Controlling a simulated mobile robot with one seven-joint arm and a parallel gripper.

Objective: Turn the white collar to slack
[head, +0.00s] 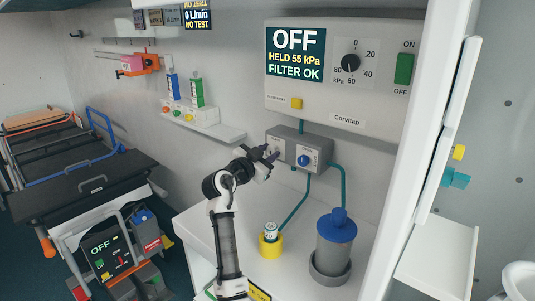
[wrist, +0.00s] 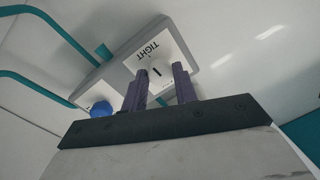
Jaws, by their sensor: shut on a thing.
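The grey box (head: 285,138) hangs on the wall below the Corvitap panel. In the wrist view, the box (wrist: 187,34) carries a white plate with the word TIGHT, upside down. The white collar (wrist: 158,80) shows below that word, with a short black mark on it. My gripper (head: 272,154) is at the left part of the box and hides the collar in the head view. In the wrist view, the two purple fingers of my gripper (wrist: 160,82) stand on either side of the collar and are shut on it. Its lower part is hidden.
A blue knob (head: 304,160) is right of my gripper on the same box. Teal hoses (head: 343,190) run from it towards a blue-lidded canister (head: 336,232). A can sits in a yellow holder (head: 271,246) on the white counter. The panel (head: 345,75) reads OFF, HELD 55 kPa.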

